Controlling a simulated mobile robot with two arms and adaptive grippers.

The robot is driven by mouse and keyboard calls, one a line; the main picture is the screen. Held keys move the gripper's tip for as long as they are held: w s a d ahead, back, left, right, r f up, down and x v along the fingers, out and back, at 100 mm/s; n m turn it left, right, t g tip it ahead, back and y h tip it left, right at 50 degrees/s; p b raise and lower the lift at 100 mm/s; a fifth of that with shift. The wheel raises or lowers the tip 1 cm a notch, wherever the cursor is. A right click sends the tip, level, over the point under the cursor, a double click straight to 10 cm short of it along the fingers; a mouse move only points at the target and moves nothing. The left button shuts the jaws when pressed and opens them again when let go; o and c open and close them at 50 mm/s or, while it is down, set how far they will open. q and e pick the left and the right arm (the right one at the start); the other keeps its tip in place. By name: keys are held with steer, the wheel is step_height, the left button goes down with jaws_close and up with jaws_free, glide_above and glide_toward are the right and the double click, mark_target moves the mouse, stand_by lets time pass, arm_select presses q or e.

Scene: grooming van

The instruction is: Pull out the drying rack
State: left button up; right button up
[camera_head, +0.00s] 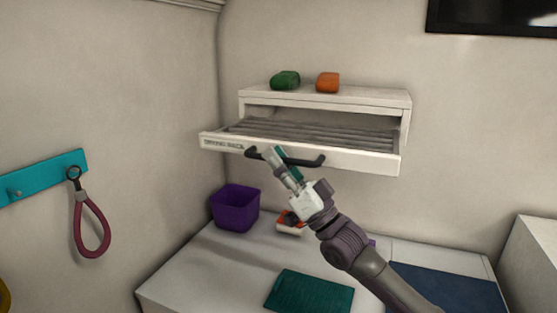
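The drying rack (350,158) is a white drawer with grey slats and a label on its front. It stands partly out of its white wall housing (408,112). Its dark bar handle (312,161) runs along the front. My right gripper (277,154) is at the handle and covers its middle. Its fingers overlap the bar in the picture, and a teal part shows between or behind them. Whether they are closed on the bar I cannot tell. My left gripper is not in view.
A green item (285,80) and an orange item (328,82) lie on the housing. Below, the counter (205,265) holds a purple bin (235,208), a small orange-and-white item (289,226), a teal mat (310,292) and a dark blue mat (445,290). A loop hangs (92,230) at left.

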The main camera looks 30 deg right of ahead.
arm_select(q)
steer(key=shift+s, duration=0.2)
arm_select(e)
steer(key=shift+o, duration=0.2)
steer(key=v, duration=1.2)
